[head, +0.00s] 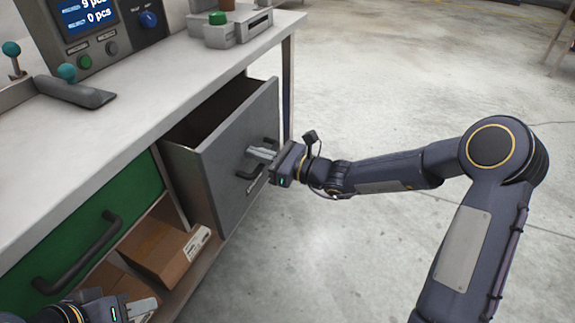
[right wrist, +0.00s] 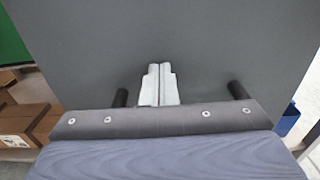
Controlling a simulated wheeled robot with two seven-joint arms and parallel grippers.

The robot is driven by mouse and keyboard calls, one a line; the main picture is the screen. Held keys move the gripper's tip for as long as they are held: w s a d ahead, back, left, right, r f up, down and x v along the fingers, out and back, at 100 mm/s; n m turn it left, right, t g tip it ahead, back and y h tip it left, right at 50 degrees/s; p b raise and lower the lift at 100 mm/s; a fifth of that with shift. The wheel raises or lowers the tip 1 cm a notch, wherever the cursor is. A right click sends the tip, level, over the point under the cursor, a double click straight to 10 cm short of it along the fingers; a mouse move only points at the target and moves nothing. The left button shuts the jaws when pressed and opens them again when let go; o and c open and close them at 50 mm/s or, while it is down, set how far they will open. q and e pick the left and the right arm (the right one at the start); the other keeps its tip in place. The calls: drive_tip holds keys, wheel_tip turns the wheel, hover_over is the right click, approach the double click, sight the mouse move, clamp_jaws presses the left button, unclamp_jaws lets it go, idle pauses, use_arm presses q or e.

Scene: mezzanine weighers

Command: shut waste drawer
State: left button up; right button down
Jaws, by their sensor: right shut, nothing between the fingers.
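The grey waste drawer (head: 228,148) stands pulled out from under the bench in the head view, its inside showing dark and empty as far as I can see. Its grey front also fills the right wrist view (right wrist: 150,45). A dark bar handle (head: 252,172) is on that front. My right gripper (head: 258,153) is shut and empty, its fingertips at the drawer front by the handle. In the right wrist view the closed fingers (right wrist: 159,85) lie between the two handle posts; I cannot tell whether they touch the front. My left gripper (head: 143,307) is at the lower left, partly cut off.
A green drawer (head: 75,225) with a black handle is left of the grey one. Cardboard boxes (head: 165,250) sit on a shelf below. The bench top (head: 150,100) carries a display panel (head: 90,20) and small devices. The floor to the right is open.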

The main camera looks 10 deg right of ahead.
drive_tip(key=b+x, duration=0.1)
drive_tip(key=x, duration=1)
drive_tip(key=shift+r, duration=0.25)
drive_tip(key=shift+d, duration=0.15)
